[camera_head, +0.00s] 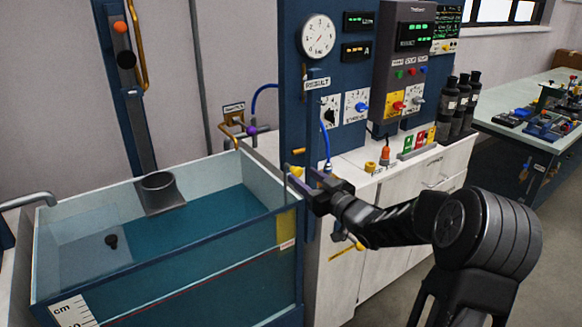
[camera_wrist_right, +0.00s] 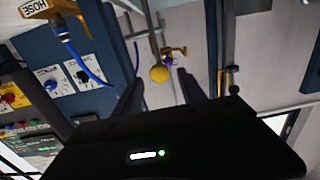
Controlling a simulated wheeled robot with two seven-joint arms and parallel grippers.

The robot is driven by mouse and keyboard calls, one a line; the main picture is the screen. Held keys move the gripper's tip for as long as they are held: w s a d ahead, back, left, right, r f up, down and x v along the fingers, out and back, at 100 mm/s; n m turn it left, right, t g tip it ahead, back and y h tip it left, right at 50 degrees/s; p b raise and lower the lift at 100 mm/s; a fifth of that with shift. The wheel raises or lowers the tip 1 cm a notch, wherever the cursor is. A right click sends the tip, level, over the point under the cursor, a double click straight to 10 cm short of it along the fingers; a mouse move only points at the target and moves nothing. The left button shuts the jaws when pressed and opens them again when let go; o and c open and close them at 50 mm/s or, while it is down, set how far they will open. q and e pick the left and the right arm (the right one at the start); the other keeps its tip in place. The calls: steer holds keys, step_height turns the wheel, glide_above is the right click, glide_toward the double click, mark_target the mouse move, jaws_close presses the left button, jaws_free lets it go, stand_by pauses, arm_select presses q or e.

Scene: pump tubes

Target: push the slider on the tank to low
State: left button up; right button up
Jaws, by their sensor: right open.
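The glass water tank (camera_head: 165,262) with a blue frame stands at the left in the head view. A small yellow knob (camera_head: 297,171), which looks like the slider's handle, is by the tank's top right corner. A yellow strip (camera_head: 286,228) is on the tank wall below it. My right gripper (camera_head: 304,178) is open at the knob, with the arm reaching in from the right. In the right wrist view the round yellow knob (camera_wrist_right: 159,73) appears between the fingertips (camera_wrist_right: 160,82); contact cannot be told. No low mark is readable. My left gripper is not in view.
A blue panel (camera_head: 292,75) with a gauge (camera_head: 317,36) and dials stands behind the gripper. A white cabinet (camera_head: 385,205) is below it, with black bottles (camera_head: 458,103) on top. A grey pipe (camera_head: 160,185) stands in the tank. Open floor lies at lower right.

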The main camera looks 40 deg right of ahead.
mark_target(291, 167)
steer(key=w+p, duration=0.1)
steer(key=w, duration=0.6)
steer(key=shift+d, duration=0.15)
jaws_close()
stand_by(0.3)
steer(key=shift+f, duration=0.1)
stand_by(0.8)
